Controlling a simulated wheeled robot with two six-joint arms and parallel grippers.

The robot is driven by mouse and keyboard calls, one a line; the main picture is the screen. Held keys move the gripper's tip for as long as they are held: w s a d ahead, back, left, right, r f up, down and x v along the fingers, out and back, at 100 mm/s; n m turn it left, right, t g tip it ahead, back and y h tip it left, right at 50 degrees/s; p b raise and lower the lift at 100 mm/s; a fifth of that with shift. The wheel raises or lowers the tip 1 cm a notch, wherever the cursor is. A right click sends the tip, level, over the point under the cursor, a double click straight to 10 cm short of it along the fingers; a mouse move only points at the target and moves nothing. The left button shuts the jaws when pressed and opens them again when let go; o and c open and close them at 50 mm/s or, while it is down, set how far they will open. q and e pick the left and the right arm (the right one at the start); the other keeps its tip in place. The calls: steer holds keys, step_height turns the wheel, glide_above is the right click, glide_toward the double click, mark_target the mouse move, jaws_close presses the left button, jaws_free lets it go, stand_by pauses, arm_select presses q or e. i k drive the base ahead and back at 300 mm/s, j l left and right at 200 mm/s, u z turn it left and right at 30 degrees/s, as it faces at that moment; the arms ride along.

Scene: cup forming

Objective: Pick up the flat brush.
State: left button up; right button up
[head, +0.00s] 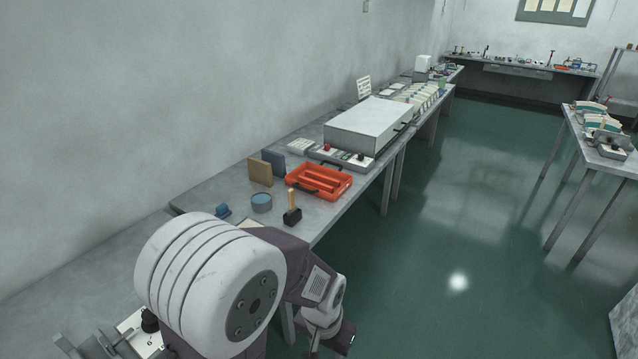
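An upright tool with a tan wooden handle and a wide dark block at its foot, which looks like the flat brush (292,213), stands near the front edge of the long grey table (330,217). My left arm comes in large at the bottom left and hides part of the table's near end. My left gripper (330,343) is low at the bottom edge, beyond the table's front edge, below and apart from the brush. It is partly cut off, and its fingers are not clear. My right gripper is not in view.
A blue-grey round tin (261,203), a small blue item (222,210) and two upright blocks, tan (260,171) and dark blue (274,163), stand near the brush. An orange tray (345,188) lies behind it. A large grey box (368,128) stands farther back.

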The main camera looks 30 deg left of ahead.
mark_target(293, 209)
steer(key=i+u, duration=0.2)
steer(key=i, duration=0.25)
steer(key=i+l+u, duration=0.2)
steer(key=i, duration=0.25)
steer(key=i+l+u, duration=0.2)
steer(key=i, duration=0.25)
steer(key=i+u, duration=0.2)
steer(key=u, duration=0.3)
steer(key=i+u, duration=0.2)
steer(key=u, duration=0.25)
steer(key=i+l+u, duration=0.1)
steer(key=u, duration=0.4)
steer(key=i+l+u, duration=0.2)
steer(key=u, duration=0.25)
steer(key=i+l+u, duration=0.15)
steer(key=u, duration=0.35)
steer(key=l, duration=0.05)
